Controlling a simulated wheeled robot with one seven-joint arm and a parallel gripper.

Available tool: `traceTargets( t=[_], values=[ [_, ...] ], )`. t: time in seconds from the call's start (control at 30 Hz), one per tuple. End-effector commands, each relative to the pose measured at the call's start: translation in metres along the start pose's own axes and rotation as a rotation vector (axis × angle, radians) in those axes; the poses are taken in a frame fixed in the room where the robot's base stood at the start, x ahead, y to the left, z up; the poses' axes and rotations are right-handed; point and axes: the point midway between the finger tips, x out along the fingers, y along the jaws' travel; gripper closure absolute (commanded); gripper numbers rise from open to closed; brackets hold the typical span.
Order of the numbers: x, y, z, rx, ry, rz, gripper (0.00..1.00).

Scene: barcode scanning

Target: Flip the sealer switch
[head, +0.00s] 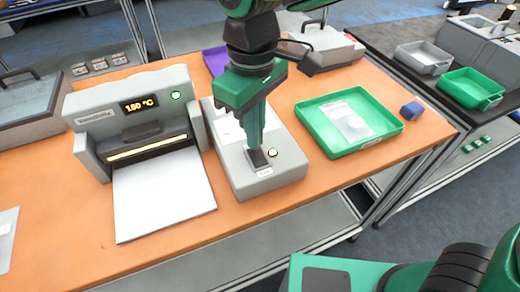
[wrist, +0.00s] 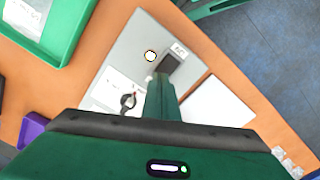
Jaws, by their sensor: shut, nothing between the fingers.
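A grey control box (head: 283,176) stands on the orange table, with a black switch (head: 258,158), a small label and a round white lamp (head: 272,152) at its front end. My gripper (head: 256,146) points down over the box, shut and empty, its tips at or just above the switch. In the wrist view the fingertips (wrist: 161,78) overlap the near edge of the switch (wrist: 171,62); I cannot tell whether they touch. The sealer (head: 137,108) stands to the left, with a lit display reading 180 °C, a green light and a glowing bar.
A white plate (head: 160,195) extends in front of the sealer. A green tray (head: 323,126) holding a clear packet sits to the right, with a small blue object (head: 411,110) beyond it. A purple bin (head: 214,61) is behind the box. Bare table lies around the box's front.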

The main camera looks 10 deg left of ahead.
Motion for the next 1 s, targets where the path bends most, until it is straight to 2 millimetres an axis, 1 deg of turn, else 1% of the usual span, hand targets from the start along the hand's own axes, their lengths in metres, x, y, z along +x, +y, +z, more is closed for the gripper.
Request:
traceTargets(
  t=[1.0],
  values=[
    [0.012, 0.0, 0.0, 0.0, -0.001, 0.0, 1.0]
  ],
)
